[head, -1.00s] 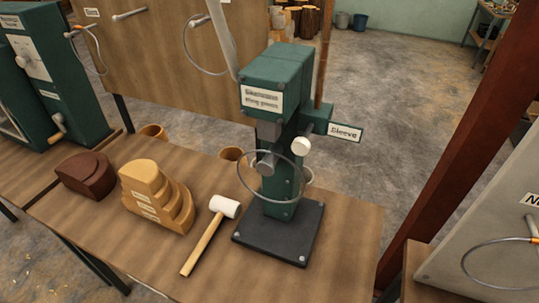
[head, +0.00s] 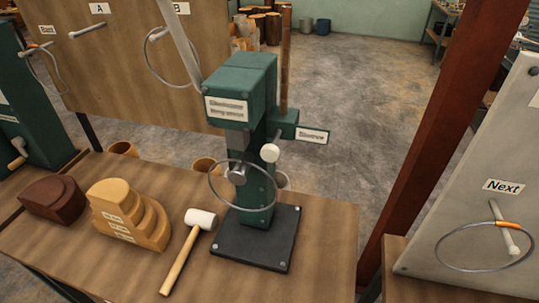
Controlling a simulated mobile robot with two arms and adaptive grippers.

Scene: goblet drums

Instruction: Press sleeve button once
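A green press machine (head: 240,90) stands on a black base plate (head: 255,243) on the wooden table. A side label (head: 312,136), which read "Sleeve" in the earlier frame, sticks out to its right on a green block (head: 284,123). A white round knob or button (head: 270,153) sits on the press's right front, below that label. A metal ring (head: 242,206) hangs in front of the press column. Neither of my grippers is in view.
A white-headed mallet (head: 182,255), a stepped tan wooden block (head: 130,216) and a dark brown block (head: 53,198) lie left of the press.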

